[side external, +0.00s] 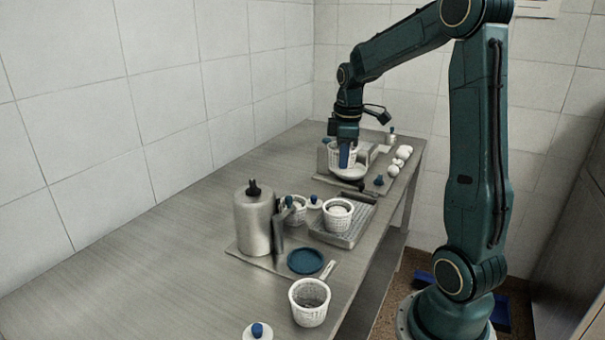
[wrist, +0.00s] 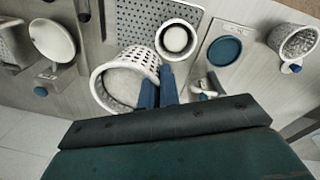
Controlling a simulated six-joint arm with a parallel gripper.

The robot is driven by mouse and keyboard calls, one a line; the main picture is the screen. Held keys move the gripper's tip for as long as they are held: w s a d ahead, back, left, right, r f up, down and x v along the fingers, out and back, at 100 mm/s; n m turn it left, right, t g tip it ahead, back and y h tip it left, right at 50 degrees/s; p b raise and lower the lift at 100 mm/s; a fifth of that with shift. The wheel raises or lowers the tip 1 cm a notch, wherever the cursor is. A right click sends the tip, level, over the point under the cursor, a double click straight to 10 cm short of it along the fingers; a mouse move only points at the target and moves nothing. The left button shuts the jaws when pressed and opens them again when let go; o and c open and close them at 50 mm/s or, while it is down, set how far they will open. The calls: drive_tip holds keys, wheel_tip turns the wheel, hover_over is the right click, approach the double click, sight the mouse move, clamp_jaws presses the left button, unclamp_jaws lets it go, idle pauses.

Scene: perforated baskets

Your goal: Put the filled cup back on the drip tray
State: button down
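My gripper (wrist: 160,84) has its blue fingers close together at the rim of a white perforated cup (wrist: 109,99), shut on its wall. A pale surface shows inside that cup. In the side external view, my gripper (side external: 345,154) and this cup (side external: 334,155) are at the far end of the counter, over a white round dish (side external: 350,173). The cup looks upright; whether it touches the dish is unclear. The grey perforated drip tray (side external: 352,236) lies mid-counter with another white cup (side external: 338,217) on it, pale inside; both also show in the wrist view.
A metal canister (side external: 252,222) stands left of the tray. A blue disc (side external: 305,261) and a perforated basket (side external: 310,305) with grey contents are nearer the camera. White round pieces (side external: 400,156) lie at the far right edge. The counter's left side (side external: 130,280) is clear.

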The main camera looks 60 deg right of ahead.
drive_tip(key=shift+n, duration=0.5)
drive_tip(key=d, duration=0.1)
drive_tip(key=s+d, duration=0.1)
drive_tip(key=d, duration=0.1)
drive_tip(key=s+d, duration=0.1)
drive_tip(key=shift+d, duration=0.2)
drive_tip(key=shift+f, duration=2.55)
drive_tip(key=shift+f, duration=0.2)
drive_tip(key=shift+f, duration=4.15)
drive_tip(key=shift+f, duration=0.6)
drive_tip(key=c, duration=1.6)
unclamp_jaws()
drive_tip(key=shift+o, duration=0.2)
drive_tip(key=shift+r, duration=0.1)
